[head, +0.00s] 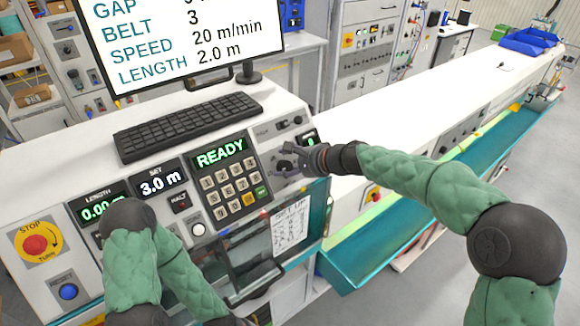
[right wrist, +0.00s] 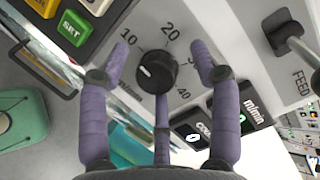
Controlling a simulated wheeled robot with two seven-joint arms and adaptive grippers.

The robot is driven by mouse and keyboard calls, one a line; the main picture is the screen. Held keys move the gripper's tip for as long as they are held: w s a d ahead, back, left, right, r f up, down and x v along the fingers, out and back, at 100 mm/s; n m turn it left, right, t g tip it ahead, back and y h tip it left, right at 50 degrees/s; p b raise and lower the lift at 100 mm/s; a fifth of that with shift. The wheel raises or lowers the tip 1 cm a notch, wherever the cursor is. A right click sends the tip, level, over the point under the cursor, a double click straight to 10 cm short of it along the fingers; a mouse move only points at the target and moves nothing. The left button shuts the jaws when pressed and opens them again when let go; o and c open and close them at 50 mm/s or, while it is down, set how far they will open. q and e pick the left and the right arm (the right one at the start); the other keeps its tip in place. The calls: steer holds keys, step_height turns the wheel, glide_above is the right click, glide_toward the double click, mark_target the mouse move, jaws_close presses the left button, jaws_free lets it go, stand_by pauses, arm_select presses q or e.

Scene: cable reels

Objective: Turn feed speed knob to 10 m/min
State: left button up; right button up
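The feed speed knob (right wrist: 158,72) is a round black knob with a white mark, on a light panel. The printed scale around it shows 10, 20 and 40, with 30 partly covered by a finger. The white mark lies on the knob's left part; its exact reading is hard to tell. My right gripper (right wrist: 160,55) is open, with purple fingers on both sides of the knob and a third below it. I cannot tell whether they touch it. In the head view, the right gripper (head: 295,160) is at the knob (head: 284,165). My left gripper's fingers are out of view.
A lever (right wrist: 288,35) marked FEED sits right of the knob. The keypad (head: 235,190), READY display (head: 219,152), red stop button (head: 36,244) and keyboard (head: 185,125) are on the console. The monitor (head: 180,40) lists 20 m/min and 2.0 m. A teal trough (head: 370,255) runs below.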

steer(key=shift+s+a+f, duration=0.1)
steer(key=shift+f, duration=0.1)
steer(key=shift+d+f, duration=0.2)
steer(key=shift+d, duration=0.05)
steer(key=v, duration=1.2)
